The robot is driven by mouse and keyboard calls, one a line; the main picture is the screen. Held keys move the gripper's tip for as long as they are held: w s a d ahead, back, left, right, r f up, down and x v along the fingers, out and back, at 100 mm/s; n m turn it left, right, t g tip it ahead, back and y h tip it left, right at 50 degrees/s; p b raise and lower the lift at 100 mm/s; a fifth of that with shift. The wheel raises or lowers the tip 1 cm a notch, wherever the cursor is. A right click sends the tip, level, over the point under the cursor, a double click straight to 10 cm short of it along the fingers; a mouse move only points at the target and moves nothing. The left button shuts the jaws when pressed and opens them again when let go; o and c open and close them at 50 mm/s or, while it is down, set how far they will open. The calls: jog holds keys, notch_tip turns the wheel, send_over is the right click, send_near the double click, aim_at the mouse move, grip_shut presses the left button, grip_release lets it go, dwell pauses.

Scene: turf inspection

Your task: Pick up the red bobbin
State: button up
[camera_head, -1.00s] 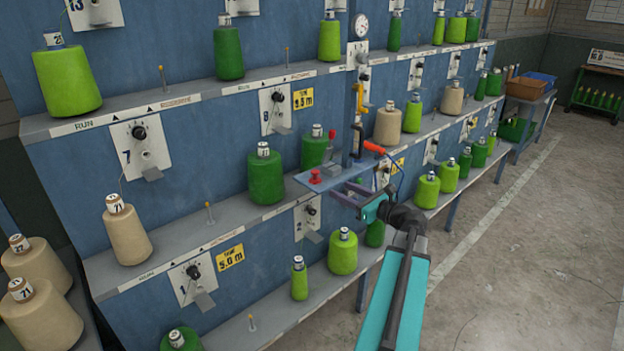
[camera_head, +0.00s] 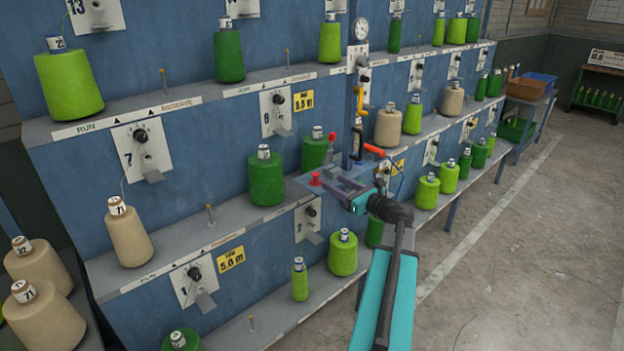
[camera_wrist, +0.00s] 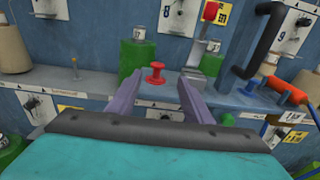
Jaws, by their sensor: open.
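The red bobbin (camera_head: 316,178) is a small spool standing upright on the blue-grey bracket plate (camera_head: 296,181) at the front of the rack. In the wrist view the red bobbin (camera_wrist: 156,73) appears just beyond and between my fingertips. My gripper (camera_head: 328,186) is open and empty, level with the plate and close to the bobbin from the right. In the wrist view its two purple fingers (camera_wrist: 157,82) spread to either side of the bobbin. From these views I cannot tell whether either finger touches it.
A dark green cone (camera_head: 266,178) stands left of the plate, another (camera_head: 314,150) behind it. A grey block (camera_wrist: 211,64), a red-topped post (camera_wrist: 210,12), a black handle (camera_wrist: 262,40) and an orange-handled tool (camera_wrist: 284,90) are close on the right. Open floor (camera_head: 540,240) lies right.

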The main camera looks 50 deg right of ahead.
aim_at(318, 176)
jog(key=shift+w+d+f+p, duration=0.1)
jog(key=shift+w+p, duration=0.2)
jog(key=shift+w, duration=1.35)
jog(key=shift+w+f+p, duration=0.2)
jog(key=shift+w+p, duration=1.1)
jog(key=shift+w, duration=1.3)
jog(key=shift+c, duration=0.4)
jog(key=c, duration=1)
